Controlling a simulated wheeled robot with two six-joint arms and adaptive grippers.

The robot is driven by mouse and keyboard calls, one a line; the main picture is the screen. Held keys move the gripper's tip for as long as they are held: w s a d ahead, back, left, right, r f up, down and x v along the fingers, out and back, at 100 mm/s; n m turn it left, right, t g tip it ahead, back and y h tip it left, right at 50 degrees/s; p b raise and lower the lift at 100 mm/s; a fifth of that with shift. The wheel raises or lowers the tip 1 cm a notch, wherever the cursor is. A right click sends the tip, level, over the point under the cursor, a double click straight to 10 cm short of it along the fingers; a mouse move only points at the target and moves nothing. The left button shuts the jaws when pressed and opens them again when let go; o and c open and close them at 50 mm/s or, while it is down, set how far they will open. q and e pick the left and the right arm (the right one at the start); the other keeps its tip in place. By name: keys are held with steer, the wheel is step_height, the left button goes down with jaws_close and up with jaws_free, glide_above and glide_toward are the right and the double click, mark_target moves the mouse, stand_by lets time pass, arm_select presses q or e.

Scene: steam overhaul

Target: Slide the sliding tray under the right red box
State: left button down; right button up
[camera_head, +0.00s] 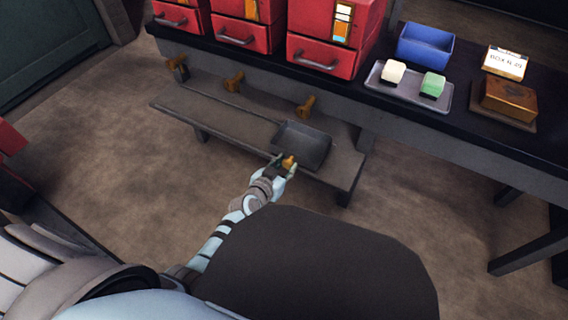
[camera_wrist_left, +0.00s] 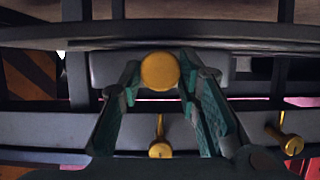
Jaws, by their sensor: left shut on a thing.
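The sliding tray (camera_head: 304,143) is a shallow dark grey tray on the right part of a low grey rail bench (camera_head: 230,125). In the head view it lies below the right red box (camera_head: 322,52), close to the brass peg (camera_head: 306,106) under that box. My left gripper (camera_head: 286,166) is shut on the brass knob at the tray's near side. In the left wrist view the round knob (camera_wrist_left: 160,71) sits between my two green-padded fingers. My right gripper is not in view.
Two more red boxes, the middle (camera_head: 240,32) and the left (camera_head: 180,17), stand on the dark table with brass pegs below. A blue bin (camera_head: 425,46), a grey tray with white and green blocks, and a brown box (camera_head: 509,100) are right. Floor left of the bench is clear.

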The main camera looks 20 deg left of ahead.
arm_select(q)
steer(key=shift+d, duration=0.25)
steer(key=c, duration=1.6)
jaws_free()
steer(key=shift+c, duration=0.2)
steer(key=o, duration=0.4)
steer(key=shift+w+d, duration=0.2)
steer(key=shift+o, duration=0.2)
steer(key=shift+a, duration=0.15)
steer(key=shift+s, duration=0.15)
steer(key=shift+s+a+r, duration=0.15)
steer(key=shift+s, duration=0.2)
steer(key=v, duration=1.1)
